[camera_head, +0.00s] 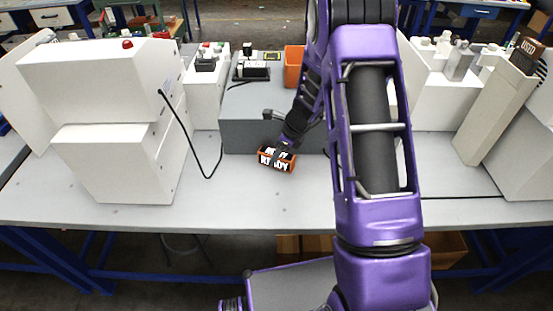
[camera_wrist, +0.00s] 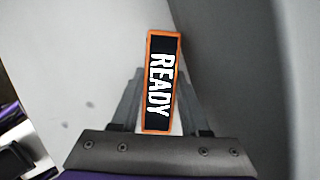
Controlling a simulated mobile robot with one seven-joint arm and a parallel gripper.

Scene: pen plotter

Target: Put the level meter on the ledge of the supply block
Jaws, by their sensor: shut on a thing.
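My gripper (camera_head: 284,146) is shut on an orange-edged black block (camera_head: 277,159) with white lettering that reads READY. In the wrist view the block (camera_wrist: 162,82) stands between the two fingers, its lettered face toward the camera. I cannot tell for sure that this block is the level meter. It is low in front of the grey block (camera_head: 240,138), which may be the supply block; whether it touches the table is unclear. My arm hides the right part of the grey block, and I cannot make out a ledge.
A white cabinet (camera_head: 105,125) with a black cable (camera_head: 192,140) stands left. A small black device (camera_head: 252,70) and an orange container (camera_head: 293,67) are on or behind the grey block. White housings and a USED sign (camera_head: 529,46) stand right. The table front (camera_head: 240,205) is clear.

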